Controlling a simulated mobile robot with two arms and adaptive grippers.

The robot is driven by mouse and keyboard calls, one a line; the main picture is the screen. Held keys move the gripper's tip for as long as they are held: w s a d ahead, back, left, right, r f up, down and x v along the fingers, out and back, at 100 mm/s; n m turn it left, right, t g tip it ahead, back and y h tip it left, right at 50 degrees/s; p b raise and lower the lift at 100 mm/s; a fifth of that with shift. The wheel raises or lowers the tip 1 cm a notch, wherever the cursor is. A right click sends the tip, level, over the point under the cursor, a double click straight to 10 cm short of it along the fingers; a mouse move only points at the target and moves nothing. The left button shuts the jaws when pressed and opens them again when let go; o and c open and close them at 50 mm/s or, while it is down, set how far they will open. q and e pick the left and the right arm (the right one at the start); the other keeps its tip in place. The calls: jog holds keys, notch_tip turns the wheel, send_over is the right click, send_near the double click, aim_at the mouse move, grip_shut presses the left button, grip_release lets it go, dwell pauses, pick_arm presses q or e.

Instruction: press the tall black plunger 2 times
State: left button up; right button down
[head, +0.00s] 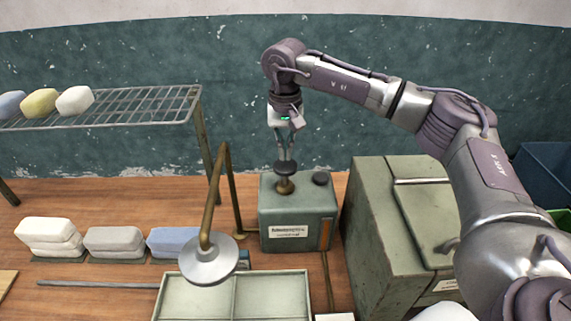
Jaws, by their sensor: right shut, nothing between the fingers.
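The tall black plunger (285,168) has a wide dark cap on a brass-coloured stem. It stands upright on top of a grey-green box (288,213) with a white label on its front. A lower black knob (321,178) sits on the same box top, to the right of the plunger. My right gripper (286,156) points straight down, shut and empty, with its fingertips directly over the plunger's cap. I cannot tell whether the tips touch the cap or hang just above it. My left gripper is not in view.
A brass lamp-like arm with a pale round shade (209,262) stands left of the box. A large green case (385,225) stands to the right. A divided tray (234,298) is in front. A wire rack (130,108) and folded cloth-like stacks (115,240) are left.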

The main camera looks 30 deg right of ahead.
aim_at(285, 165)
jog(key=shift+f+b, duration=1.65)
jog(key=shift+f, duration=0.8)
jog(key=shift+r+p, duration=1.5)
jog(key=shift+r, duration=0.9)
jog(key=shift+f, duration=0.2)
jog(key=shift+f+b, duration=1.6)
jog(key=shift+f, duration=0.5)
jog(key=shift+r+p, duration=1.4)
jog(key=shift+r, duration=0.85)
jog(key=shift+r+p, duration=1.65)
jog(key=shift+r, duration=0.9)
